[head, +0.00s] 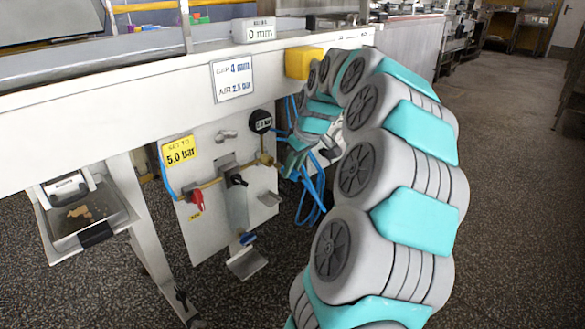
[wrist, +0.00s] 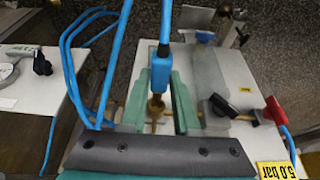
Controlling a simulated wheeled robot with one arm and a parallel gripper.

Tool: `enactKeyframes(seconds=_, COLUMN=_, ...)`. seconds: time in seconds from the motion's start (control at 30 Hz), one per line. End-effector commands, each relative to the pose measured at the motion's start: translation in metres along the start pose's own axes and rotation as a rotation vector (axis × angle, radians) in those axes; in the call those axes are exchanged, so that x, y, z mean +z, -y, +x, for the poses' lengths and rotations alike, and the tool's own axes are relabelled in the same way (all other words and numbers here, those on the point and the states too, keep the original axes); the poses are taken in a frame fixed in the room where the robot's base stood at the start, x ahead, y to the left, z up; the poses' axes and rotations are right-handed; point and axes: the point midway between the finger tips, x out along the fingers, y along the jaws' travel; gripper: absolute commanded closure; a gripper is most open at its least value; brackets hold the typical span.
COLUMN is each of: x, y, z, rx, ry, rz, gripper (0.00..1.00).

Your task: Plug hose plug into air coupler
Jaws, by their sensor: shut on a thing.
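The hose plug (wrist: 160,72) is a blue body on a blue hose, upright in the middle of the wrist view. My gripper (wrist: 157,84) has its teal fingers on both sides of it, shut on it. Brass fittings of the air coupler (wrist: 156,108) show directly below the plug, in line with it. I cannot tell whether the plug is seated in it or just above. In the head view my gripper (head: 292,160) is beside the brass coupler (head: 266,159) at the panel's right edge; the plug is hidden there by my arm and fingers.
The white panel (head: 210,235) carries a red-handled valve (head: 196,200), a black handle (head: 237,180), a dark round gauge (head: 261,122) and a yellow 5.0 bar sign (head: 180,152). Loose blue hose (head: 312,195) hangs right of the panel. A yellow box (head: 303,62) sits above on the machine's edge.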

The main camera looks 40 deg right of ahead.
Motion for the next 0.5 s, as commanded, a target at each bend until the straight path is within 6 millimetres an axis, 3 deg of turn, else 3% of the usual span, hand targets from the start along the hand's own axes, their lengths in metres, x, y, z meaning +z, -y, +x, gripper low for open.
enactKeyframes(seconds=0.5, x=-0.0096, y=0.0, z=0.0034, rx=0.0, ry=0.0, rz=0.0, gripper=1.0)
